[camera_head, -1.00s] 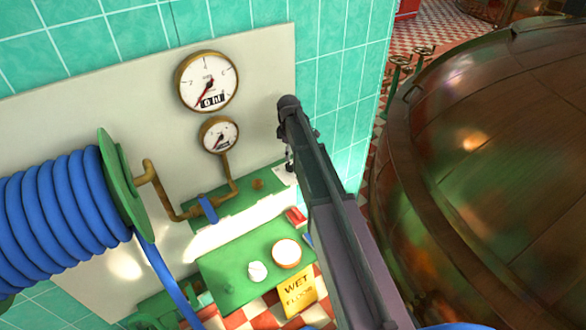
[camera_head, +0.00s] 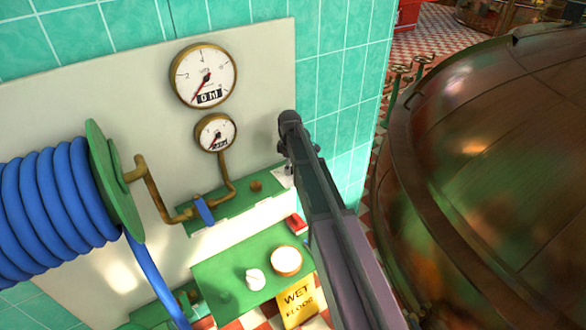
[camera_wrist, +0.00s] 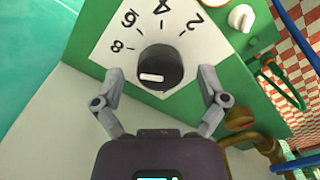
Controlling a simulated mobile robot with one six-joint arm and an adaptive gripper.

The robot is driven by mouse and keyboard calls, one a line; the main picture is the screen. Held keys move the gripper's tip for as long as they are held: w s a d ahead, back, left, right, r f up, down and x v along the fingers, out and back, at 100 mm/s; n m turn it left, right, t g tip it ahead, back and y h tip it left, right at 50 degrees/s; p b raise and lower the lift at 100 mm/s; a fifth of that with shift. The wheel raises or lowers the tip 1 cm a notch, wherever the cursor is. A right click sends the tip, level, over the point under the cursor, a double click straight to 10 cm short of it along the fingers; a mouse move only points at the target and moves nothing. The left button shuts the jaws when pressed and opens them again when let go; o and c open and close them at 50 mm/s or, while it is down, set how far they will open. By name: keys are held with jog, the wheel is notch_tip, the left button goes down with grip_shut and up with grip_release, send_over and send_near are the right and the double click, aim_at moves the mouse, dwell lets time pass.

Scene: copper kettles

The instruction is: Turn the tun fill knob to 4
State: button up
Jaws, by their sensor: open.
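The tun fill knob (camera_wrist: 160,68) is dark and round with a white bar on its face. It sits on a white dial plate (camera_wrist: 98,57) marked 2, 4, 6 and 8. The bar looks roughly level in the wrist view and is not clearly lined up with any number. My gripper (camera_wrist: 161,78) is open, one finger on each side of the knob, with gaps visible. In the head view my arm hides the knob, and only a bit of the white plate (camera_head: 281,176) shows. The large gauge (camera_head: 203,75) reads 0 hl, its needle at the lower left.
A smaller gauge (camera_head: 215,132) and brass pipe with a blue lever (camera_head: 203,210) are left of my arm. A blue hose reel (camera_head: 45,210) stands far left. A copper vessel (camera_head: 500,180) fills the right. A white knob (camera_wrist: 241,17) is near the dial.

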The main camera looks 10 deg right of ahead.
jog(key=shift+a, duration=0.1)
jog(key=c, duration=1.1)
jog(key=shift+c, duration=0.2)
jog(key=shift+m, duration=0.3)
jog(key=m, duration=0.6)
jog(key=shift+m, duration=0.4)
jog(key=m, duration=0.4)
jog(key=shift+s+m, duration=0.1)
jog(key=shift+m, duration=0.2)
jog(key=shift+d+m, duration=0.2)
jog(key=shift+m, duration=1.7)
